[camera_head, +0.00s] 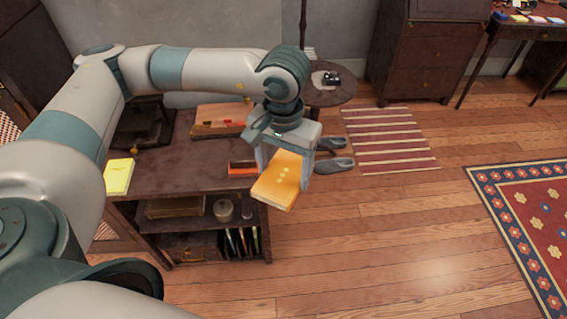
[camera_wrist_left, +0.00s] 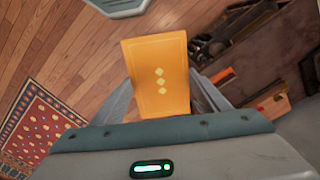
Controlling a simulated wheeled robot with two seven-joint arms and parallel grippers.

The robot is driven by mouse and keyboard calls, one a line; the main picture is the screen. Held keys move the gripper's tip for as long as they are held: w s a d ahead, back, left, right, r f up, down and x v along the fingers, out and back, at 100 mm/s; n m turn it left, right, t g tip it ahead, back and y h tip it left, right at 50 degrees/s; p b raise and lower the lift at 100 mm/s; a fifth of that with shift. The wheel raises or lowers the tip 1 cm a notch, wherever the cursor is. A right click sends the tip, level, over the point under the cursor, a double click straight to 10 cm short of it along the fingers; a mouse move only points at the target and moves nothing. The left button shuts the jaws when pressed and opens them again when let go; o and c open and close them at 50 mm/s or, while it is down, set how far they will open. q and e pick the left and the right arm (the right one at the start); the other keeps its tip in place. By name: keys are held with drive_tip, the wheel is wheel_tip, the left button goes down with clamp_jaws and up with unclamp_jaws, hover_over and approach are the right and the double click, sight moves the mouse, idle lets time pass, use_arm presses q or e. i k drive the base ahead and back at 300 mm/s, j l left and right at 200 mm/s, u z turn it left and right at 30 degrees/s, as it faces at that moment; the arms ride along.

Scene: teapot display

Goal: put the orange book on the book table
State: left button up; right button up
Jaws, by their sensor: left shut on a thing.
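The orange book (camera_head: 281,181) is held in my left gripper (camera_head: 290,165), with pale diamond marks showing on its cover. It hangs in the air past the right end of the dark wooden table (camera_head: 190,172). In the left wrist view the orange book (camera_wrist_left: 160,80) stands out between the two fingers of my left gripper (camera_wrist_left: 163,100), which are shut on it. I cannot tell which table is the book table. My right gripper is not in view.
A yellow book (camera_head: 118,176) lies at the dark table's left front corner. An orange-red box (camera_head: 243,169) and a wooden organizer (camera_head: 220,117) are on its top. A round side table (camera_head: 330,95), slippers (camera_head: 335,164) and a striped mat (camera_head: 390,140) are behind. Open floor lies right.

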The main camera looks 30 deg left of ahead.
sight(175, 169)
drive_tip(key=u, duration=1.65)
drive_tip(key=i+j, duration=0.1)
drive_tip(key=i, duration=0.55)
